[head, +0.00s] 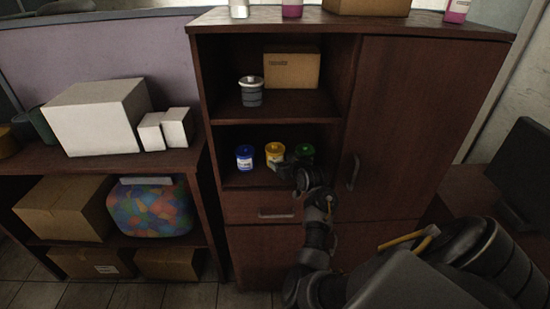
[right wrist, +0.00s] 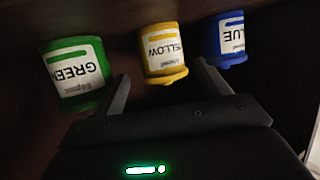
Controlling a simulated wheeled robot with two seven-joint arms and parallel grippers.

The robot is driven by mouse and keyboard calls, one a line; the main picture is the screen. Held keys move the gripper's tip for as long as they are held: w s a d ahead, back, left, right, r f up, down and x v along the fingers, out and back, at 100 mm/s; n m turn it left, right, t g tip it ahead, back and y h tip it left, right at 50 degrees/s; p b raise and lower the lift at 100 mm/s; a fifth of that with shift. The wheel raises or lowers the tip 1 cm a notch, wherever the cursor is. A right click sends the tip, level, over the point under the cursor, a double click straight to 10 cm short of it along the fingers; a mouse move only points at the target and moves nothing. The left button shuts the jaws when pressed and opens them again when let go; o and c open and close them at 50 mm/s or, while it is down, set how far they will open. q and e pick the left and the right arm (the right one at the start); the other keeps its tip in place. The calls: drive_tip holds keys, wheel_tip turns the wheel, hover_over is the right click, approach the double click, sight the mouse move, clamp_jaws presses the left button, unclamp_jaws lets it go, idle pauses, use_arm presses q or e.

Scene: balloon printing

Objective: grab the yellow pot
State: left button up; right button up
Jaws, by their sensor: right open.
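The yellow pot (head: 275,153) stands on the lower open shelf of the dark wooden cabinet, between a blue pot (head: 244,157) and a green pot (head: 305,151). My right gripper (head: 286,172) is open just in front of the shelf, near the yellow pot. In the right wrist view, the yellow pot (right wrist: 163,53) appears between the two spread fingers and a little beyond their tips. The green pot (right wrist: 76,75) is beside the left finger and the blue pot (right wrist: 225,38) beside the right one. My left gripper is not in view.
The cabinet's drawer (head: 262,208) is shut below the shelf, and its door (head: 420,130) is shut at the right. A grey striped container (head: 251,92) and a cardboard box (head: 292,71) stand on the shelf above. White boxes (head: 97,115) stand on the left unit.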

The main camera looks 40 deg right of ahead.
sight(279, 159)
drive_tip(key=shift+w+d+f, duration=0.1)
drive_tip(key=shift+w+f, duration=0.1)
drive_tip(key=shift+w, duration=0.45)
drive_tip(key=shift+f+p+x, duration=0.15)
drive_tip(key=shift+p+x, duration=0.3)
drive_tip(key=shift+x, duration=0.75)
drive_tip(key=shift+f+p+x, duration=0.1)
drive_tip(key=shift+p+x, duration=0.3)
drive_tip(key=shift+x, duration=0.75)
drive_tip(key=shift+s, duration=0.15)
drive_tip(key=c, duration=0.8)
drive_tip(key=shift+r, duration=0.1)
